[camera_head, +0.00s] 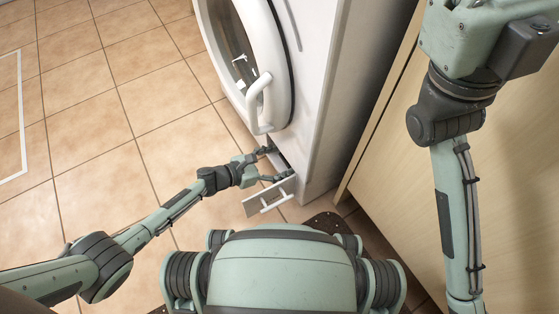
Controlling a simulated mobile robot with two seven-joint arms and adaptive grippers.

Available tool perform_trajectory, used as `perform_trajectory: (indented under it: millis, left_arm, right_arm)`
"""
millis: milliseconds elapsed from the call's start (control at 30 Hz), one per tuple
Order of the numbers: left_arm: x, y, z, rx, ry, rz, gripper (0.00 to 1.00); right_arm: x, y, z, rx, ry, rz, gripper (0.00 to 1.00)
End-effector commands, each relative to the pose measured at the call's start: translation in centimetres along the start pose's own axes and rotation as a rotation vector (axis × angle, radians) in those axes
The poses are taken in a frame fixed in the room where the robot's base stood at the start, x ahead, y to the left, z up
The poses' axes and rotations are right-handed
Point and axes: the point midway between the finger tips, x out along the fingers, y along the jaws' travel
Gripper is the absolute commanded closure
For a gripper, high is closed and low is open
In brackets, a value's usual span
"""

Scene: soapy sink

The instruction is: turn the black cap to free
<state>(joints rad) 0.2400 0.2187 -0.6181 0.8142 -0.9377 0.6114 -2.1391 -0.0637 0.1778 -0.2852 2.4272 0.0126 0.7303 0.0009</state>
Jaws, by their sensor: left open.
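My left gripper (281,162) is at the low opening in the front of the white washing machine (318,130). Its two fingers are spread, one above the other in the picture, and their tips are at the opening. I cannot make out the black cap; the opening is small, dark and partly covered by the fingers. A small white flap (268,198) with a handle hangs open below the gripper. My right gripper is out of view; only part of that arm shows at the right.
The machine's round door (246,62) with its white handle is above the left gripper. A light wooden panel (390,155) stands right of the machine, close to my right arm. The tiled floor (110,110) at the left is clear.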

Motion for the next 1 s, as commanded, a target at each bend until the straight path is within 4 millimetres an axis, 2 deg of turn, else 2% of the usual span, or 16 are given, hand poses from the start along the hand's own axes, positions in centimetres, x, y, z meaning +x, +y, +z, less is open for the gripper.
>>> perform_trajectory:
  millis: [167,567,1000]
  left_arm:
    - [0.0,0.0,0.04,0.0,0.0,0.0,0.28]
    - [-0.02,0.0,0.03,0.0,0.0,0.0,0.76]
    - [0.01,0.27,-0.02,-0.087,0.001,-0.036,0.78]
  right_arm:
    - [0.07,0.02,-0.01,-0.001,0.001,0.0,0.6]
    - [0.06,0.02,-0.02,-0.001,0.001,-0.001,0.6]
    - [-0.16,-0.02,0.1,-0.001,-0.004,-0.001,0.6]
